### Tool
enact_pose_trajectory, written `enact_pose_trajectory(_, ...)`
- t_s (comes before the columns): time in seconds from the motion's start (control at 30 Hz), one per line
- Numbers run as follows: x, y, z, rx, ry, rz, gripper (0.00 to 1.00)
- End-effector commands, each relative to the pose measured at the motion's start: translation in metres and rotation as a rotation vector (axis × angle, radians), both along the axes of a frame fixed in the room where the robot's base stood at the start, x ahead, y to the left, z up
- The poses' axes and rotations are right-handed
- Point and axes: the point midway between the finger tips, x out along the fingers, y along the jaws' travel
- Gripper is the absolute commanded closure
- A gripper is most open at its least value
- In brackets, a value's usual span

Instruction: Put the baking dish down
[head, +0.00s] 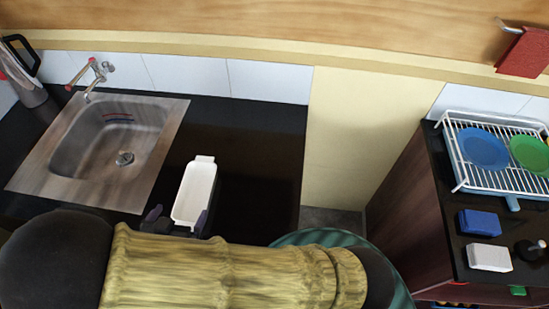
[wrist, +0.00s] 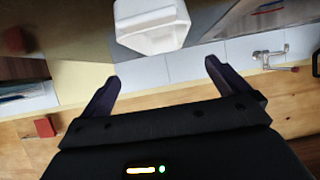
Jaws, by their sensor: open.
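The baking dish (head: 195,193) is a white, narrow rectangular dish with a tab handle at its far end. In the head view it appears to rest upright on the dark counter (head: 255,150), just right of the sink. My gripper (head: 178,218) is open at the dish's near end, with one dark finger on each side. In the wrist view the dish (wrist: 150,28) lies beyond the spread fingertips of the gripper (wrist: 162,74), with a visible gap. Part of the near end is hard to make out behind the gripper in the head view.
A dish rack (head: 470,185) with plates stands on the right-hand counter, near a blue block (head: 480,222) and a white block (head: 489,257). The counter right of the dish is clear.

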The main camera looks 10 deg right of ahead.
Motion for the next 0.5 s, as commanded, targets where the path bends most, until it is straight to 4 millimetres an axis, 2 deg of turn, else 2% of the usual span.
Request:
enact_pose_trajectory(0.17,0.025,-0.003,0.006,0.042,0.050,0.012,0.00)
enact_pose_trajectory(0.37,0.082,-0.018,0.023,0.151,0.181,0.067,0.00)
enact_pose_trajectory(0.5,0.114,-0.039,0.039,0.217,0.268,0.119,0.00)
